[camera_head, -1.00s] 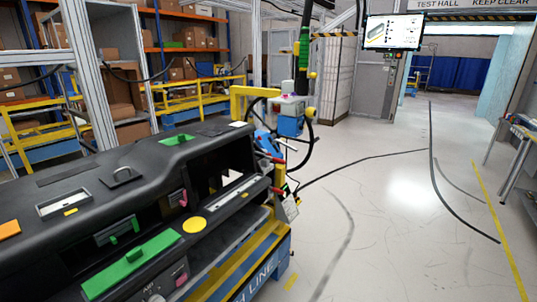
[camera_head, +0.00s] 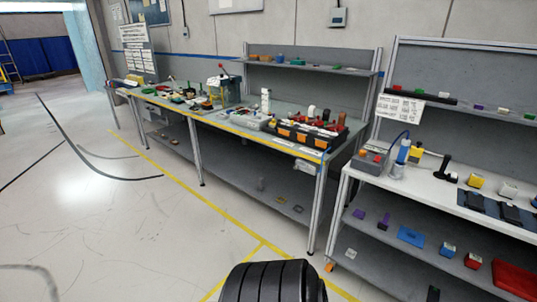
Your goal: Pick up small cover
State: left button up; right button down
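I cannot pick out the small cover with certainty among the many small parts in view. Neither of my grippers is in view. A black ribbed rounded part, probably of my own arm, shows at the bottom edge, and no fingers are visible on it. The dashboard module is not in view now.
A long workbench (camera_head: 335,157) with tools and an orange-and-black organizer (camera_head: 308,138) stands along the wall. A white-topped bench (camera_head: 437,191) at right holds small parts, with a lower shelf (camera_head: 385,247) of coloured pieces. The floor (camera_head: 110,220) at left is clear.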

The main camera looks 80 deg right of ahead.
aim_at(351, 253)
jog(key=z, duration=3.6)
jog(key=u, duration=5.45)
jog(key=z, duration=5.45)
